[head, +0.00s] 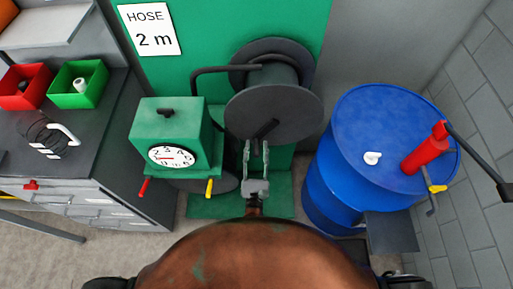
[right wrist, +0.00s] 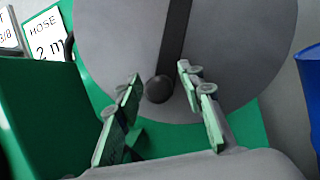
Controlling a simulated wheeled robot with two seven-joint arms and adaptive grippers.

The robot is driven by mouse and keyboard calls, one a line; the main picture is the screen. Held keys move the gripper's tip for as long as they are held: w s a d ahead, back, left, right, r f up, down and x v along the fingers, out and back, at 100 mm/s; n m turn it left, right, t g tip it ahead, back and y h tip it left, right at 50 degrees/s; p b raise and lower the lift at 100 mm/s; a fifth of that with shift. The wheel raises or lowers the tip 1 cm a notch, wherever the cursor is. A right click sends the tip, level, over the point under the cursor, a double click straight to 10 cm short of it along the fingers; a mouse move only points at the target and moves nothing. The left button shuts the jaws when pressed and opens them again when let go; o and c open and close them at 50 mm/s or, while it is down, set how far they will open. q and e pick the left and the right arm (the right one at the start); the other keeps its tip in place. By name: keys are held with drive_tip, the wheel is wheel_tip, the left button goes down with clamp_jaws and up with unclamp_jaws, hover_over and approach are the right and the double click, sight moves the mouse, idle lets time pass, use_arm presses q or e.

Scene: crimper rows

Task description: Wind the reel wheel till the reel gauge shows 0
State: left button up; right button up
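The reel wheel (head: 290,100) is a dark grey disc on the front of a drum by the green panel. Its dark handle knob (right wrist: 160,89) shows low on the disc in the right wrist view. My right gripper (head: 256,147) is below the wheel, its two fingers spread. In the right wrist view the fingers (right wrist: 157,78) stand on either side of the knob, with gaps; contact is not clear. The reel gauge (head: 172,156) is a white dial on a green box; its red needle points left, but the number it marks is too small to read. My left gripper is not in view.
A sign (head: 150,28) reads "HOSE 2 m". A blue drum (head: 345,140) with a red cylinder (head: 424,150) on top stands right of the reel. A bench with a red bin (head: 25,97) and a green bin (head: 78,96) stands left. Red and yellow handles stick out below the gauge.

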drive_tip(key=c, duration=0.8)
clamp_jaws()
drive_tip(key=shift+d+f, duration=0.1)
